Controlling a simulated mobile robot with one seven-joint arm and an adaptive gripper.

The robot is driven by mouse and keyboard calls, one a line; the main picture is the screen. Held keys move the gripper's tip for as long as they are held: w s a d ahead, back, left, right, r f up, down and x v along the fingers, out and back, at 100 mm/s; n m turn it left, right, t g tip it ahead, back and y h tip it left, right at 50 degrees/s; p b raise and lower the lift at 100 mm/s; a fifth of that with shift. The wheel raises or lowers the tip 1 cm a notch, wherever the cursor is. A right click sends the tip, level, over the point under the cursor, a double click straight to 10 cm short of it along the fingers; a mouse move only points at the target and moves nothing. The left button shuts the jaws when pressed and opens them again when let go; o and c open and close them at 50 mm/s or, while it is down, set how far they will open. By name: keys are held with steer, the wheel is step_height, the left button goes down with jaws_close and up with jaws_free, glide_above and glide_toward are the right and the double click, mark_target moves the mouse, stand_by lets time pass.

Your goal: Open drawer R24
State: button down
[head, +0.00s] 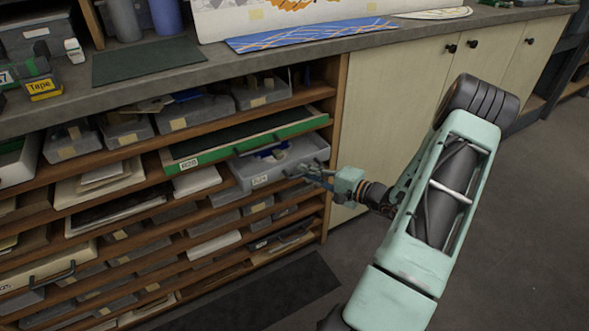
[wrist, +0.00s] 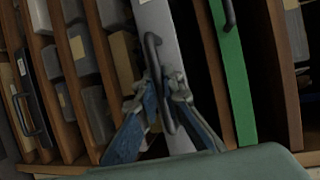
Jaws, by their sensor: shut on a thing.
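Drawer R24 (head: 279,174) is the grey drawer in the head view, under the green-fronted drawer. It stands out from the rack, with part of its inside and a blue item showing. Its pale label (head: 260,181) is small and hard to read. My gripper (head: 311,176) is at the right part of its front. In the wrist view, the drawer's grey front (wrist: 170,25) runs upright, with a dark bar handle (wrist: 152,48) on it. My gripper (wrist: 163,84) is shut around this handle there, its blue fingers on either side. The fingers partly hide the handle.
The green-fronted drawer (head: 250,145) sits just above and also stands out. A worktop (head: 215,66) overhangs the rack. Closed cream cupboards (head: 392,100) are at the right. A dark mat (head: 262,297) lies on the floor, and open floor (head: 530,230) is at the right.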

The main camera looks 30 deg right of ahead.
steer(key=s+b, duration=0.2)
steer(key=s, duration=1.9)
steer(key=shift+s+d, duration=0.2)
steer(key=shift+d, duration=0.15)
steer(key=c, duration=2)
jaws_free()
steer(key=shift+c, duration=0.2)
steer(key=v, duration=1.2)
